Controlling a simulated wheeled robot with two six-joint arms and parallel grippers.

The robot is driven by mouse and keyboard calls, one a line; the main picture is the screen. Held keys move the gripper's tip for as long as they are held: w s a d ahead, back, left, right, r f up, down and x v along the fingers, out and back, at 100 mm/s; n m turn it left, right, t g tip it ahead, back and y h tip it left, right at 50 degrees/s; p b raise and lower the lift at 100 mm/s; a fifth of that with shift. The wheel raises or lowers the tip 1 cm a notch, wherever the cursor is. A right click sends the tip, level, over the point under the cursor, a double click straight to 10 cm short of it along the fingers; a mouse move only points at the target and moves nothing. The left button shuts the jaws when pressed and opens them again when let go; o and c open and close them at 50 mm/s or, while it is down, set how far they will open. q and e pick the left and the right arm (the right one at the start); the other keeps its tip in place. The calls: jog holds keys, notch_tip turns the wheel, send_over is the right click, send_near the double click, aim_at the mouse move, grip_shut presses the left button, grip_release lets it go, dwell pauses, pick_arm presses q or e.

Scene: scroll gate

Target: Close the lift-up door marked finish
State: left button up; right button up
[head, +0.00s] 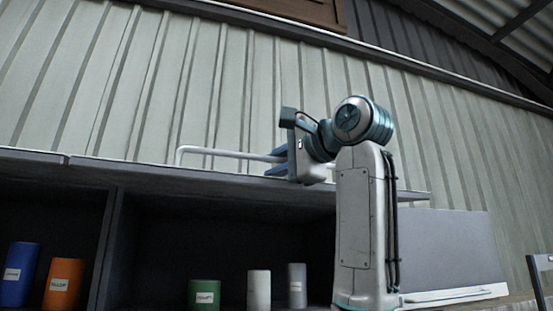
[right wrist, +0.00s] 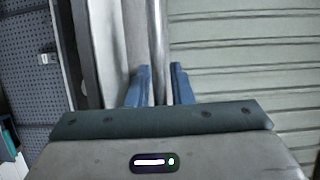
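A white bar handle (head: 225,152) runs along the front edge above an open compartment (head: 150,245), on what looks like a raised door seen edge-on. No finish mark is readable. My right gripper (head: 277,161) is at the right part of this handle, one blue finger above the bar and one below. In the right wrist view the bar (right wrist: 157,50) passes between the blue fingers of my right gripper (right wrist: 160,85), with a narrow gap at the right finger. My left gripper is out of view.
In the compartment stand a green can (head: 204,294), a white can (head: 259,289) and a grey can (head: 297,286). A blue can (head: 20,274) and an orange can (head: 64,283) stand in the bay to the left. A grey panel (head: 450,245) is at right. Corrugated wall lies behind.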

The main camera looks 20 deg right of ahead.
jog(key=shift+s+a, duration=0.1)
jog(key=shift+c, duration=0.7)
grip_shut()
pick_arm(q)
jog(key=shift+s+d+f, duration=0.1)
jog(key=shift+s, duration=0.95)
